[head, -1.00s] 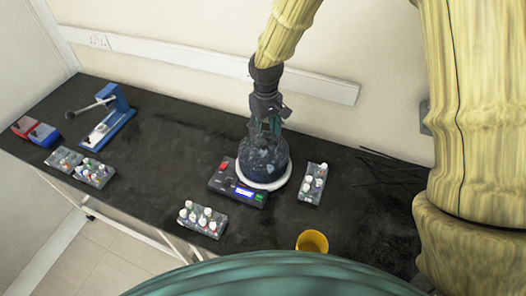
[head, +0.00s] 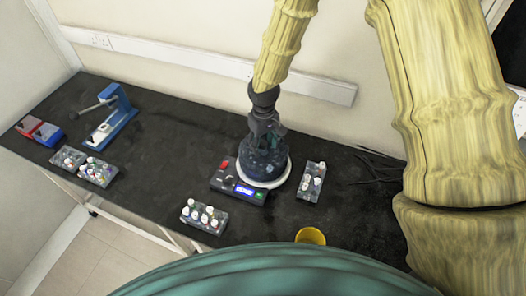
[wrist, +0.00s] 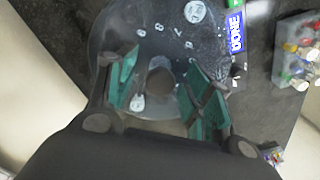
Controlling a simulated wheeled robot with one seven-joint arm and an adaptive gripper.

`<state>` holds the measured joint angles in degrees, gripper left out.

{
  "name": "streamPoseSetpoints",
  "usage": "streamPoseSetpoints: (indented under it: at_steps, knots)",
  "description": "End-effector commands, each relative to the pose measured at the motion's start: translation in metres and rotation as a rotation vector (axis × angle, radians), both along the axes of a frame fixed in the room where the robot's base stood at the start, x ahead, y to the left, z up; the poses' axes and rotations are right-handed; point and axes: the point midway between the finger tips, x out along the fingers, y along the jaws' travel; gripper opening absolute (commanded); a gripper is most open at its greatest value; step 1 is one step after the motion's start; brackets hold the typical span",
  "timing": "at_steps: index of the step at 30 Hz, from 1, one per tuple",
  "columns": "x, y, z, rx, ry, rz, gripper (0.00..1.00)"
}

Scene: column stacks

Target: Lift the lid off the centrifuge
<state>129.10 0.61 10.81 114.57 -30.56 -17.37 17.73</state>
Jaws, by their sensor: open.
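The centrifuge (head: 228,185) stands on the black bench, with a dark base, a lit display and a white rim. Its dark, see-through domed lid (head: 274,168) sits on it. The lid also fills the upper middle of the wrist view (wrist: 122,35), with white round shapes showing through. My gripper (head: 264,143) is directly over the lid and hides part of its top. In the wrist view, my gripper (wrist: 163,92) is open, its teal fingers on either side of a round, knob-like spot (wrist: 160,82) at the lid's middle. I cannot tell whether the fingers touch it.
Racks of capped vials stand to the right (head: 312,182) and front left (head: 204,216) of the centrifuge, with more racks (head: 97,171) farther left. A yellow cup (head: 310,236) is at the front edge. A blue press (head: 112,118) stands far left. Bench between is clear.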

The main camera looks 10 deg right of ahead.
Motion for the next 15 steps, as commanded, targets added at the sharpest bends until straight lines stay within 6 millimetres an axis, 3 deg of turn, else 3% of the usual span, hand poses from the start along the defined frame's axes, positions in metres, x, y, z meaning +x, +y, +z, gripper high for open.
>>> streamPoseSetpoints:
  at_steps: [4,12,15]
  knots:
    - [0.0002,0.0001,0.0001,0.000,0.000,0.000,0.51]
    - [0.0002,0.0002,0.0001,0.000,0.000,0.000,0.02]
    - [0.0001,0.0001,0.0000,0.000,0.000,0.000,0.00]
